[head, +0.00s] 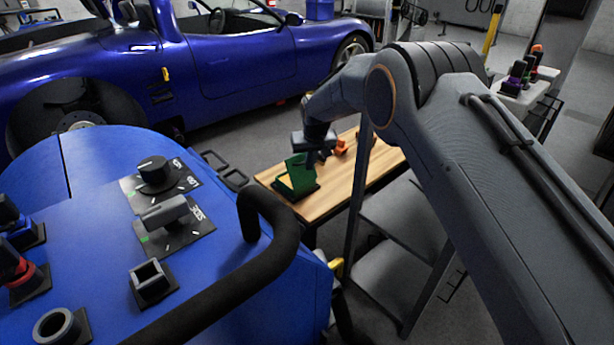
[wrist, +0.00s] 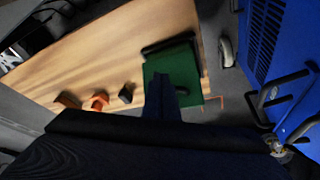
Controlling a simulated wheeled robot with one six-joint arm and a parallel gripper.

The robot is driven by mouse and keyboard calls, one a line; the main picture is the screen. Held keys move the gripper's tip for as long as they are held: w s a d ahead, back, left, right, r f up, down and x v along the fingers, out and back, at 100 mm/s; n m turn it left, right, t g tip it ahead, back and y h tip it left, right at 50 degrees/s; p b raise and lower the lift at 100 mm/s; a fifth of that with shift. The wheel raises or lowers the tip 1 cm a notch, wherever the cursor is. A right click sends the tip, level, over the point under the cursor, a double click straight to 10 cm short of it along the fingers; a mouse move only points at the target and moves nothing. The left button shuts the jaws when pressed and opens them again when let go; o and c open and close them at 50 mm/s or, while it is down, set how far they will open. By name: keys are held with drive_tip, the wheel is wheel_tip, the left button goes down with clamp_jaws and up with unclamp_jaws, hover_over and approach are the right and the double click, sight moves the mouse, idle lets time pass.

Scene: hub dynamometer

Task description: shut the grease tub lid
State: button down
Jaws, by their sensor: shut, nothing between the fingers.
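The green grease tub (head: 297,178) stands near the left end of the wooden table in the head view. A green panel, which looks like its lid, is raised and tilted above a dark base. In the wrist view the green panel (wrist: 184,62) lies just beyond my fingers, with a black bar along its upper edge. My gripper (head: 318,158) is shut and empty, close beside the upper part of the tub. In the wrist view my gripper (wrist: 161,82) overlaps the green panel and hides part of it. I cannot tell whether they touch.
The wooden table (head: 345,190) also holds an orange object (head: 340,147) and small dark pieces, close to my gripper. A blue cabinet (head: 90,230) with knobs and a black handrail stands at the front left. A blue car (head: 230,50) is behind. The table's right part looks clear.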

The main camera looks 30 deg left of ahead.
sight(298, 157)
drive_tip(key=shift+w+a+b, duration=0.2)
drive_tip(key=shift+a+b, duration=0.6)
drive_tip(key=shift+b, duration=0.15)
drive_tip(key=shift+w+a+b, duration=0.2)
drive_tip(key=shift+a+b, duration=0.55)
drive_tip(key=shift+b, duration=0.15)
drive_tip(key=shift+w+a+f+b, duration=0.2)
drive_tip(key=shift+a+b, duration=0.3)
drive_tip(key=shift+b, duration=0.35)
drive_tip(key=shift+w+a+f+b, duration=0.15)
drive_tip(key=shift+a+b, duration=0.3)
drive_tip(key=shift+b, duration=0.45)
drive_tip(key=shift+w+a+f+b, duration=0.1)
drive_tip(key=shift+a+f+b, duration=0.15)
drive_tip(key=shift+a+b, duration=0.45)
drive_tip(key=shift+d, duration=0.15)
drive_tip(key=shift+w+a+f+b, duration=0.15)
drive_tip(key=shift+a+f+b, duration=0.3)
drive_tip(key=shift+b, duration=0.9)
drive_tip(key=shift+w+a+f+b, duration=0.2)
drive_tip(key=shift+a+b, duration=0.35)
drive_tip(key=shift+b, duration=0.75)
drive_tip(key=shift+a+f+b, duration=0.1)
drive_tip(key=shift+a+b, duration=0.05)
drive_tip(key=shift+b, duration=0.15)
